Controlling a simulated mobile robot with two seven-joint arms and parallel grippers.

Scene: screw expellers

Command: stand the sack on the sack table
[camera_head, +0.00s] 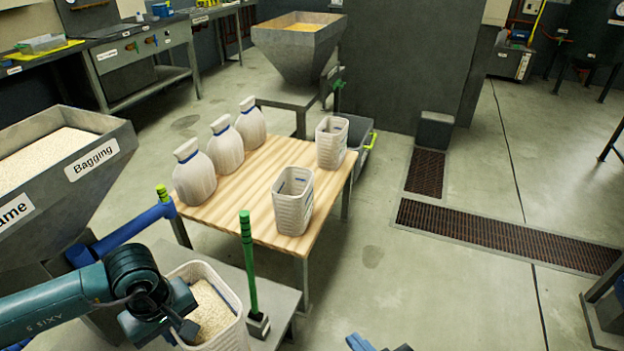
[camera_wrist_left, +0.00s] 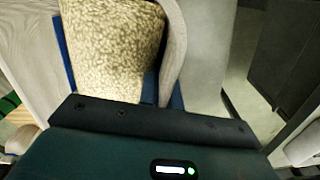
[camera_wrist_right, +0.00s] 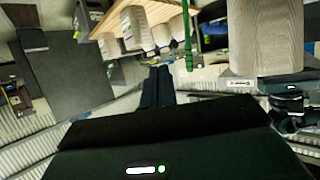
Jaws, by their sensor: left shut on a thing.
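An open white woven sack (camera_head: 235,331) full of grain is at the bottom left of the head view, beside a small grey stand. My left gripper (camera_head: 187,325) is shut on its upper edge. The left wrist view shows the grain (camera_wrist_left: 112,50) and the sack's pale wall (camera_wrist_left: 175,50) close up. The same sack appears large in the right wrist view (camera_wrist_right: 265,38). The sack's base is hidden in the head view. The wooden sack table (camera_head: 250,190) stands beyond it. My right gripper (camera_wrist_right: 158,86) is shut and empty, its tip at the head view's bottom edge (camera_head: 362,343).
Three tied sacks (camera_head: 224,147) line the table's left side. Two open containers (camera_head: 293,202) stand on its right; bare wood lies between and at the near-left. A green post (camera_head: 249,262) rises between the held sack and table. The Bagging hopper (camera_head: 62,180) is at left.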

